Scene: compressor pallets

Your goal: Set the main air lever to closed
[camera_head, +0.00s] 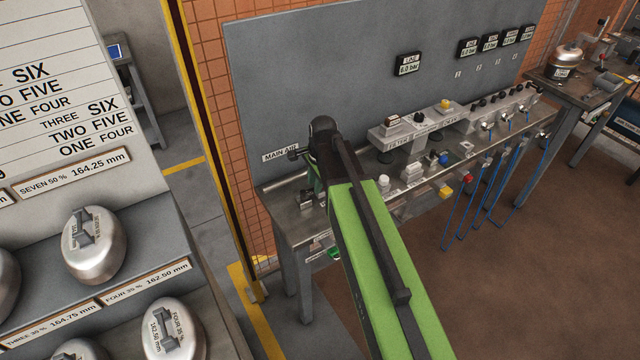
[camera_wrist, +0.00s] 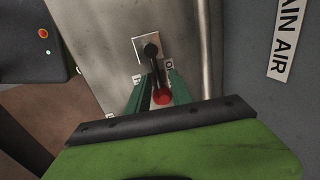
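The main air lever (camera_wrist: 155,70) shows in the wrist view, with a dark pivot on a pale square plate (camera_wrist: 146,47) and a red knob (camera_wrist: 162,96). Its arm runs down the picture from the pivot to the knob. My gripper (camera_wrist: 159,82) has its two green fingers apart, one each side of the lever near the knob; contact is unclear. Small labels stand either side of the lever, partly covered by the fingers. The MAIN AIR sign (camera_wrist: 286,38) is at right. In the head view my arm hides the lever, beside the MAIN AIR sign (camera_head: 281,154).
A metal bench (camera_head: 290,222) with valves and blue hoses (camera_head: 478,195) runs right along a grey panel (camera_head: 320,70). A rack shelf (camera_head: 40,280) with metal weights is at left. A dark box with a red button (camera_wrist: 43,33) is left of the lever.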

